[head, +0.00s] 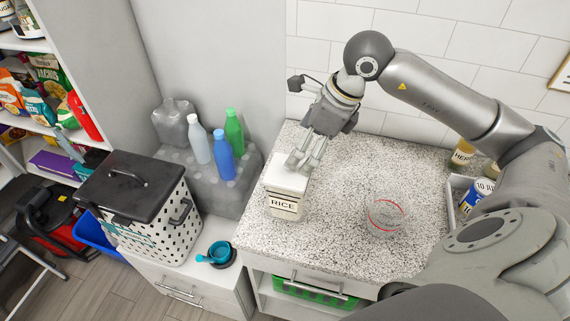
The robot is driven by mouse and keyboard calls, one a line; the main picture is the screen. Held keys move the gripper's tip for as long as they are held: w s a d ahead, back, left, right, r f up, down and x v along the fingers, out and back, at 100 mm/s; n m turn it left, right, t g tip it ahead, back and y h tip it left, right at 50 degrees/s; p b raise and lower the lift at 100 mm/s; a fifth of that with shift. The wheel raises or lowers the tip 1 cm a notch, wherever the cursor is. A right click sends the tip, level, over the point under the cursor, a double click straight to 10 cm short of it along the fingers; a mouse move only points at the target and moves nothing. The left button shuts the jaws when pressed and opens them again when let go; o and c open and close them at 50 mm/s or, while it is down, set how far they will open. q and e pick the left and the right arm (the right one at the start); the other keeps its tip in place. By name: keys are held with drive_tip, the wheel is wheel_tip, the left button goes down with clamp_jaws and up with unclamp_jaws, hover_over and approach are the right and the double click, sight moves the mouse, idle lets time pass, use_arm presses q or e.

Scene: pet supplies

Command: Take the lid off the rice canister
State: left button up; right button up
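The rice canister (285,204) is a cream, squarish container with a dark-framed "RICE" label. It stands upright near the left front edge of the speckled countertop (345,240). Its pale lid (284,180) sits on top. My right gripper (299,164) reaches down from behind, with its fingertips at the back of the lid. The fingers overlap the lid's top, so I cannot tell whether they touch or hold any part of it. My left gripper is not in view.
A clear bowl or cup with a red ring (385,216) stands right of the canister. A tray (453,196) with jars is at the counter's right. Left of the counter are bottles (223,155) and a lidded spotted hamper (167,220). The middle countertop is mostly free.

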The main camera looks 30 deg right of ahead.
drive_tip(key=shift+a+f, duration=0.25)
drive_tip(key=shift+f, duration=0.4)
drive_tip(key=shift+w+f+p, duration=0.1)
drive_tip(key=shift+f+p, duration=0.2)
drive_tip(key=p+x, duration=0.2)
drive_tip(key=x, duration=0.2)
drive_tip(key=shift+w+a+f, duration=0.1)
drive_tip(key=shift+w+f, duration=0.05)
drive_tip(key=shift+f, duration=0.35)
drive_tip(key=c, duration=0.7)
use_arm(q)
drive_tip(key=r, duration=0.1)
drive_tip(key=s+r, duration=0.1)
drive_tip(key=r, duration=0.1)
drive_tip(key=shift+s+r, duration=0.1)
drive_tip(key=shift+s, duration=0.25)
use_arm(e)
drive_tip(key=shift+c, duration=0.6)
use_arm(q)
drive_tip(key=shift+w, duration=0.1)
